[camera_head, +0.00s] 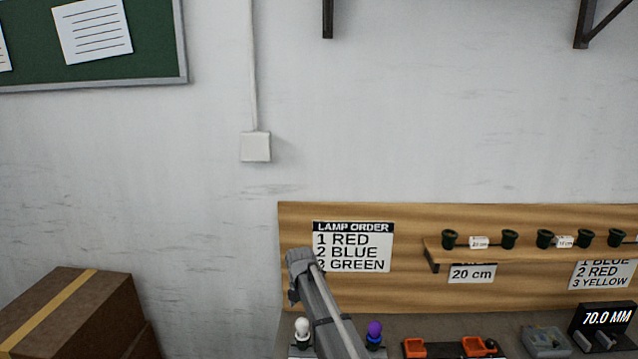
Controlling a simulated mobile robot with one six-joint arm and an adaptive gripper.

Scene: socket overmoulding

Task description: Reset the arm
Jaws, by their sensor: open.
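My arm (328,314) rises from the bottom edge, slightly right of centre, and leans up to the left. Its upper end is a grey joint in front of the left edge of the lamp order sign (352,246). No gripper fingers can be made out in this view. The sign reads 1 RED, 2 BLUE, 3 GREEN, and the arm covers part of it.
A white lamp (302,328) and a purple lamp (375,332) stand close on either side of my arm. A shelf (530,250) carries dark sockets. Boxes (75,310) stand left.

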